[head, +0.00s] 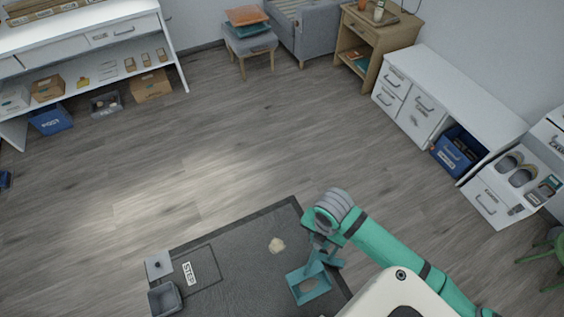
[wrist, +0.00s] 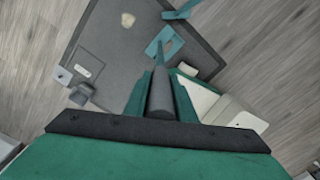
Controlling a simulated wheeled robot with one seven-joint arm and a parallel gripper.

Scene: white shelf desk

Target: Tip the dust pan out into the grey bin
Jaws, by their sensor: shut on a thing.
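The teal dust pan (head: 296,287) is at the mat's right end, below my gripper (head: 321,246). I cannot tell whether it touches the mat. A small brownish patch shows inside it. In the wrist view, my gripper (wrist: 159,92) is shut on a grey handle that narrows to a teal stem towards the dust pan (wrist: 154,48). The grey bin (head: 165,298) is an open box at the mat's left end, well apart from the pan. It also shows small in the wrist view (wrist: 80,93).
A pale clump (head: 277,245) lies on the dark mat (head: 235,265) between pan and bin. A white square with a dark knob (head: 158,265) and a lettered label (head: 189,272) are near the bin. Open floor lies beyond; white cabinets (head: 425,105) stand right.

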